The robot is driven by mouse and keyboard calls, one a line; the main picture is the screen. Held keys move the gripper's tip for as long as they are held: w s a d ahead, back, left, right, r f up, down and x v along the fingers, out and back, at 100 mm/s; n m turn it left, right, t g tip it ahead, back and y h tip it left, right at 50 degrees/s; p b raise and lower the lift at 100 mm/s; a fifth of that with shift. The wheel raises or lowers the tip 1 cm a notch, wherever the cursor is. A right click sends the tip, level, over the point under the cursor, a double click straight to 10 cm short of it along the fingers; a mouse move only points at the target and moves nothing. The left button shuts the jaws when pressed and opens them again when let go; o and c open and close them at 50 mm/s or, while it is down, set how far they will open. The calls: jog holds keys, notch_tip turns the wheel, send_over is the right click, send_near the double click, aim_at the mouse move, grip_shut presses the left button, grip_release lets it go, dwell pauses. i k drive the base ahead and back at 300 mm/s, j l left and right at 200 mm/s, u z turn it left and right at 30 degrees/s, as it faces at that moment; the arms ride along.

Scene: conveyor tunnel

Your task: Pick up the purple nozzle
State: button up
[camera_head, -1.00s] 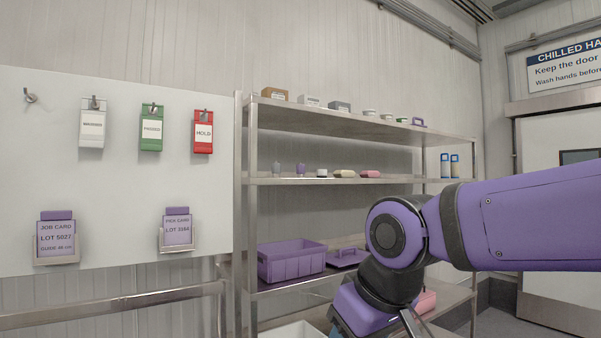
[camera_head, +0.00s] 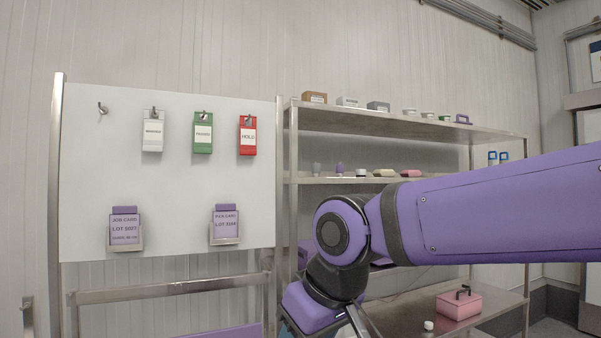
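The purple nozzle (camera_head: 339,169) stands upright on the middle shelf (camera_head: 430,180) of the metal rack. A similar grey piece (camera_head: 316,169) stands just left of it. My gripper (camera_head: 358,322) hangs at the bottom edge of the view, well below the nozzle in the picture and apart from it. Only a small metal part of it shows, and its fingertips are cut off by the frame edge. My arm comes in from the right and hides part of the lower rack.
Small boxes and tubs line the top shelf (camera_head: 420,126). A white-capped pot (camera_head: 361,172) and several small items stand right of the nozzle. A pink box (camera_head: 459,305) sits on the lower shelf. A white board (camera_head: 175,190) with tags and cards stands left of the rack.

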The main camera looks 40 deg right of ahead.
aim_at(339, 168)
jog(key=l+u, duration=0.5)
jog(key=l, duration=0.4)
jog(key=l+u, duration=0.45)
jog(key=l, duration=0.5)
jog(key=k, duration=0.05)
